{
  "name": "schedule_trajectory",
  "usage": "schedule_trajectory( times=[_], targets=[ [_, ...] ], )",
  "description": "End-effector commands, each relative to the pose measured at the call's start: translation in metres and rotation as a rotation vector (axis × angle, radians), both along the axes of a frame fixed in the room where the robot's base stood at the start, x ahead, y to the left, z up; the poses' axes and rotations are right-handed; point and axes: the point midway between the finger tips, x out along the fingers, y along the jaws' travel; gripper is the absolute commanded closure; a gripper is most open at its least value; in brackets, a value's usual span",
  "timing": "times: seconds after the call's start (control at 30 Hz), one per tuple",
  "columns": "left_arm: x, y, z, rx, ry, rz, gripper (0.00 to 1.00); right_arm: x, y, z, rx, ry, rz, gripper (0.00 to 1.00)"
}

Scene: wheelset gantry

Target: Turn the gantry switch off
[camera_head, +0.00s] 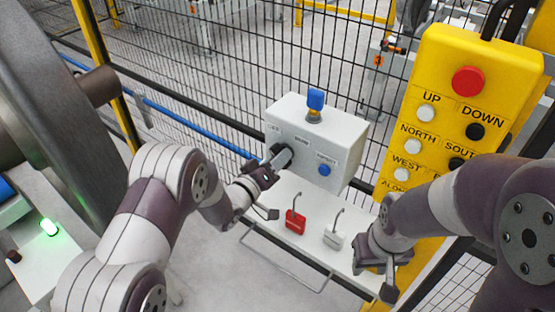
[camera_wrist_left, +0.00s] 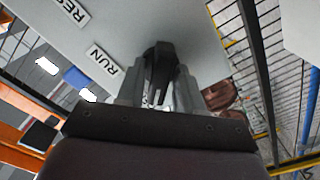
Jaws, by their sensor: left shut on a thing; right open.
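A light grey control box (camera_head: 315,140) stands beyond my arms, with small labels on its front. The black gantry switch (camera_wrist_left: 158,58) sits on its face near the RUN label (camera_wrist_left: 103,61). In the head view my left gripper (camera_head: 278,158) is at the left part of the box front and largely covers the switch. In the left wrist view the two fingers of the left gripper (camera_wrist_left: 158,84) close on the switch from both sides. The exact angle of the switch is hard to tell. My right gripper (camera_head: 380,267) is open and empty, in front of the yellow pendant.
The box has a blue button (camera_head: 324,170) and a blue lamp (camera_head: 315,100). A red padlock (camera_head: 295,222) and a white padlock (camera_head: 334,239) are at the shelf below. A yellow pendant (camera_head: 428,62) stands at right. Mesh fence lies behind; a large wheel (camera_head: 45,110) at left.

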Motion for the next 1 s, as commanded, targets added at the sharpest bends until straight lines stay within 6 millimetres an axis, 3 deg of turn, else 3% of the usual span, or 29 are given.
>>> schedule_trajectory(
  times=[0.57, 0.6, 0.63, 1.0],
  targets=[
    [-0.0003, 0.0003, -0.0009, -0.027, 0.022, 0.001, 0.94, 0.0000, 0.0000, -0.0002, 0.000, 0.000, 0.000, 0.57],
    [-0.0003, 0.0003, -0.0009, -0.027, 0.022, 0.001, 0.61, 0.0000, 0.0000, -0.0002, 0.000, 0.000, 0.000, 0.57],
    [-0.0003, 0.0003, -0.0009, -0.027, 0.022, 0.001, 0.53, 0.0000, 0.0000, -0.0002, 0.000, 0.000, 0.000, 0.57],
    [-0.0061, 0.0055, -0.0007, -0.027, 0.019, 0.001, 0.53, 0.0001, 0.0000, -0.0022, 0.000, 0.000, 0.000, 0.57]
  ],
)
